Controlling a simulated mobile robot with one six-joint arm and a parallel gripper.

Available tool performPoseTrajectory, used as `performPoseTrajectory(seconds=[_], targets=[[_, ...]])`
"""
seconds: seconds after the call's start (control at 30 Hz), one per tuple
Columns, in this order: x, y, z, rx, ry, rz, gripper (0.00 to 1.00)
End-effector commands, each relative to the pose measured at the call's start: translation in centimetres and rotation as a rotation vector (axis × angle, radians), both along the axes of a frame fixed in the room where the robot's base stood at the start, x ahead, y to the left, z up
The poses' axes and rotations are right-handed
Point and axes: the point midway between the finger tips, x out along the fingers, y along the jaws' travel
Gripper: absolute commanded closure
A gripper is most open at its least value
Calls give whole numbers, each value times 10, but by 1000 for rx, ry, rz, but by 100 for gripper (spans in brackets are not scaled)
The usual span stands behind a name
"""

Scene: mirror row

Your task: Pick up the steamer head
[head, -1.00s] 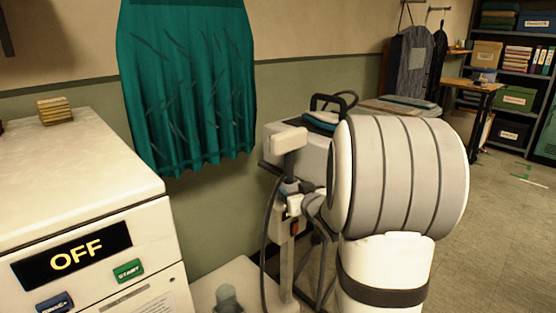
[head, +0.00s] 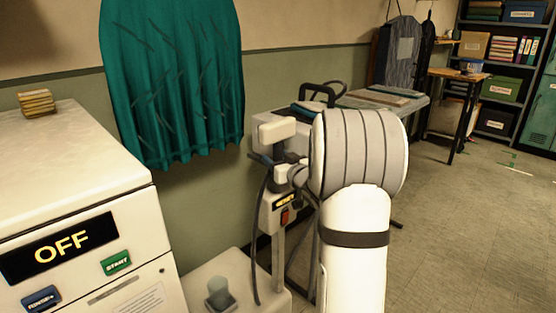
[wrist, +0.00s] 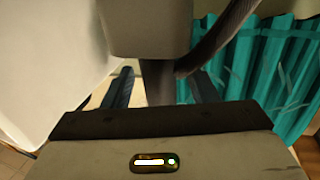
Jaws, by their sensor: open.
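The steamer head (head: 277,130) is a pale block on top of an upright dark handle, in the middle of the head view. In the wrist view the steamer head (wrist: 147,28) fills the top centre, with its handle (wrist: 158,82) running down between my fingers. My gripper (wrist: 162,88) is open, one dark finger on each side of the handle, with gaps visible. In the head view my gripper is just below the steamer head, partly hidden by my arm. A dark hose (head: 262,225) hangs down beside the stand; it also shows in the wrist view (wrist: 218,42).
A teal cloth (head: 172,80) hangs on the wall behind, to the left. A white machine (head: 75,200) reading OFF stands at the front left. An ironing table (head: 385,98) and a grey unit are behind my arm. Floor at the right is clear.

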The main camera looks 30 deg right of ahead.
Motion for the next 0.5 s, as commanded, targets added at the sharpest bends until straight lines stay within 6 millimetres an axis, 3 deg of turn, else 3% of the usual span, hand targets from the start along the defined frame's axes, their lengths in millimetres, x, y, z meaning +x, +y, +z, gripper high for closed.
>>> performPoseTrajectory(seconds=[0.2,0.5], targets=[[1,0,0,0,0,-1,47],[0,0,0,0,0,-1,72]])
